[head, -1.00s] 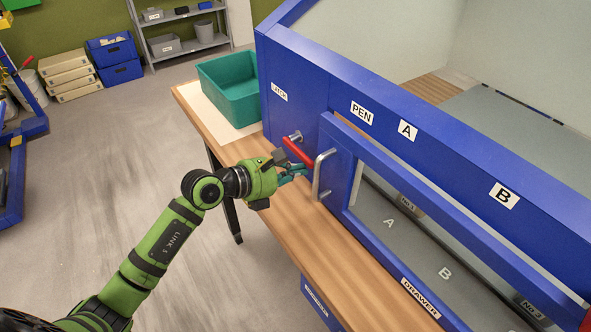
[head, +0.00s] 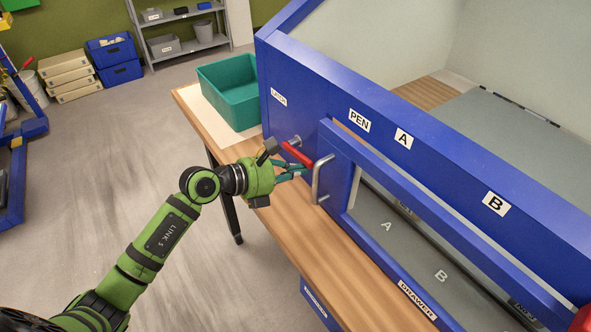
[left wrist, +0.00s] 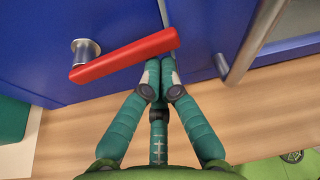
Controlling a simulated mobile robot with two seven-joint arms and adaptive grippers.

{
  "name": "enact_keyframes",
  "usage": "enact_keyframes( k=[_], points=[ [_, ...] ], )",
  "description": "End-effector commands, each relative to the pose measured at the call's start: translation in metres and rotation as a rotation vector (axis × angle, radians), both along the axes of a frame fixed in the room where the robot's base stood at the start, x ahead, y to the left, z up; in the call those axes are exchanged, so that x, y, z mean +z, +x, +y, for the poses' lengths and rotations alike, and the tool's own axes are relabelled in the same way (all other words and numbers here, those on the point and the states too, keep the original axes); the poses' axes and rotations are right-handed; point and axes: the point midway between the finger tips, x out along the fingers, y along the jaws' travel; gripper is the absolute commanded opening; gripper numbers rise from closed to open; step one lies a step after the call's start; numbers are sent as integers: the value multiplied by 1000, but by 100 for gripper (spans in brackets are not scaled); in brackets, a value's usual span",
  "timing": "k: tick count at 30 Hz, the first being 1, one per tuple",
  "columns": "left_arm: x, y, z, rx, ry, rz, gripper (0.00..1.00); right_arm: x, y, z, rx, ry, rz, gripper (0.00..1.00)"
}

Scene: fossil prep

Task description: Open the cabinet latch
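The blue cabinet (head: 330,100) stands on the wooden bench. Its latch is a red lever (head: 297,155) on a silver pivot, on the front left of the door, beside a silver door handle (head: 321,178). My left gripper (head: 300,173) is just below the lever's free end. In the left wrist view the red lever (left wrist: 125,54) slopes up to the right from its pivot. The teal fingers (left wrist: 158,80) are drawn together with tips under that end, not around it; whether they touch it I cannot tell. The door looks shut. My right gripper is not in view.
A teal bin (head: 230,90) stands on the bench left of the cabinet. The bench top (head: 290,240) is clear in front of the door. A grey shelf (head: 185,30) and blue boxes (head: 118,60) are far back. A red object (head: 583,320) shows at the lower right corner.

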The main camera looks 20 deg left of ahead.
Motion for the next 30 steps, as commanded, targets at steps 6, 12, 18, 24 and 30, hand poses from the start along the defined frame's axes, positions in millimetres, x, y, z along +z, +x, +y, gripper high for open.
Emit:
enact_keyframes(
  k=[6, 12, 18, 24, 30],
  points=[
    [17, 1, 1, 2, -131, 99, 0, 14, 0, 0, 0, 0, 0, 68],
    [31, 3, 4, 3, -283, 217, 0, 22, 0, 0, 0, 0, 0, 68],
    [43, 6, 8, 3, -432, 334, 0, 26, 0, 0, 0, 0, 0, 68],
    [54, 11, 14, 4, -583, 451, 0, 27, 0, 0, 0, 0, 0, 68],
    [63, 17, 21, 3, -733, 567, 0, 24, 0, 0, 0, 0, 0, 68]
  ],
)
